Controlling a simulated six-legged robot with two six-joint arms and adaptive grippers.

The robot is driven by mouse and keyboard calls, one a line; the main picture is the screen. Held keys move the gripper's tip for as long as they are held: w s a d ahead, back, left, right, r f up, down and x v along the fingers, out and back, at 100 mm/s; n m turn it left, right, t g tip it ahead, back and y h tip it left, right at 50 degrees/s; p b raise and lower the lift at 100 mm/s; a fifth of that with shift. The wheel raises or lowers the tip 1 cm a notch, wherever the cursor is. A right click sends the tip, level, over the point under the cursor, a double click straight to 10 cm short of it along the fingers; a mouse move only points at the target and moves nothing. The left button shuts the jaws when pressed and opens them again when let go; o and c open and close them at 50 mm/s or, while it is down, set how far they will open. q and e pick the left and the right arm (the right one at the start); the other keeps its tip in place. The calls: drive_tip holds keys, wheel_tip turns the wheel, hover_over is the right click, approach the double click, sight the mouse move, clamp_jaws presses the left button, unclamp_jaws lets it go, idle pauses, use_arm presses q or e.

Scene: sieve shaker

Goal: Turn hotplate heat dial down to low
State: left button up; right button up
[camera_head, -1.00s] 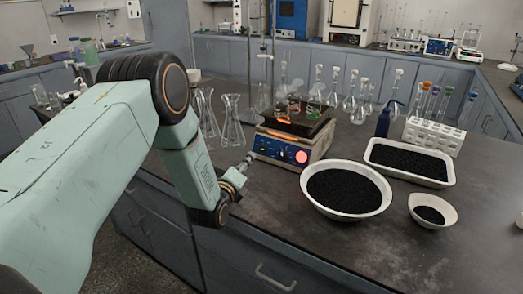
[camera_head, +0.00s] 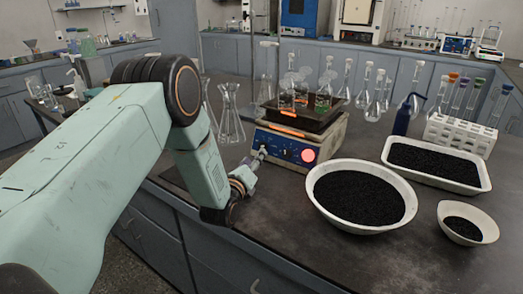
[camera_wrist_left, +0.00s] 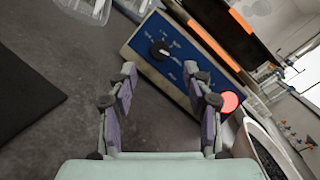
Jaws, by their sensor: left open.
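The hotplate (camera_head: 325,140) stands on the dark bench, its blue control panel (camera_head: 284,138) facing me. The black round heat dial (camera_wrist_left: 159,50) with a pale pointer mark shows on the blue panel in the left wrist view. A round red light (camera_head: 308,155) is at the panel's right end. My left gripper (camera_head: 259,157) is at the panel's left part in the head view. In the left wrist view my left gripper (camera_wrist_left: 160,76) is open and empty, its fingers apart with the dial beyond the tips. I cannot tell contact. My right gripper is not in view.
Glass beakers stand in a dark tray (camera_head: 304,118) on the hotplate. A large white bowl (camera_head: 315,205) of black grains is close on its right. Glass flasks (camera_head: 230,125) stand to its left. A white tray (camera_head: 481,187) and a small bowl (camera_head: 450,230) lie further right.

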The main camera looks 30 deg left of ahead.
sight(261, 147)
use_arm(q)
drive_tip(key=shift+w+a+r, duration=0.15)
drive_tip(key=shift+w, duration=0.25)
drive_tip(key=w, duration=0.1)
drive_tip(key=w+b, duration=0.1)
drive_tip(key=w, duration=0.2)
drive_tip(key=shift+w+a+f, duration=0.3)
drive_tip(key=shift+w+a, duration=0.05)
drive_tip(key=shift+w, duration=0.05)
drive_tip(key=shift+w+b, duration=0.3)
drive_tip(key=shift+w+a+r, duration=0.1)
drive_tip(key=shift+w+r, duration=0.05)
drive_tip(key=shift+r, duration=0.15)
drive_tip(key=shift+w+f, duration=0.15)
drive_tip(key=shift+w, duration=0.1)
drive_tip(key=shift+s, duration=0.15)
drive_tip(key=c, duration=0.4)
clamp_jaws()
drive_tip(key=shift+r+n, duration=0.2)
drive_tip(key=shift+n, duration=0.1)
